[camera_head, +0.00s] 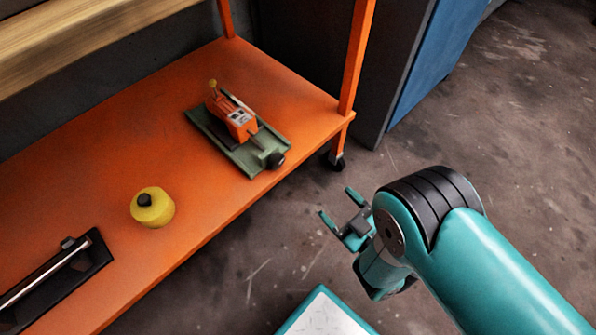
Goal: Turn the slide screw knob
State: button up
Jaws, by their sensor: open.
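A green slide base (213,128) lies on the orange shelf near its right end. An orange block-like carriage (234,116) sits on it, with a small yellow ball tip at its far end. A dark knob (276,160) sits at the base's near right end, on a thin screw shaft. My gripper (338,206) is open and empty, over the floor in front of the shelf. It is to the right of and nearer than the knob, clearly apart from it.
A yellow round object with a black top (153,207) and a black tool with a metal bar (52,276) stand on the orange shelf (110,165). An orange post (358,60) rises at the shelf's right corner. A wooden board (80,40) overhangs the back left.

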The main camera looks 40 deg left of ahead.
jog(key=w+d+f+m+t+h+p, duration=0.2)
jog(key=w+f+m+t+p, duration=0.1)
jog(key=w+m+t, duration=0.15)
jog(key=g+y+p, duration=0.2)
jog(key=g+p, duration=0.1)
jog(key=g, duration=0.4)
send_near(276, 161)
notch_tip(276, 161, down, 2)
jog(key=a+b, duration=0.1)
jog(key=b, duration=0.4)
jog(key=w+a+n+b, duration=0.1)
jog(key=a+b, duration=0.1)
jog(key=b, duration=0.4)
jog(key=shift+f+t, duration=0.2)
jog(key=shift+t, duration=0.15)
jog(key=shift+s+a+b, duration=0.1)
jog(key=shift+b, duration=0.7)
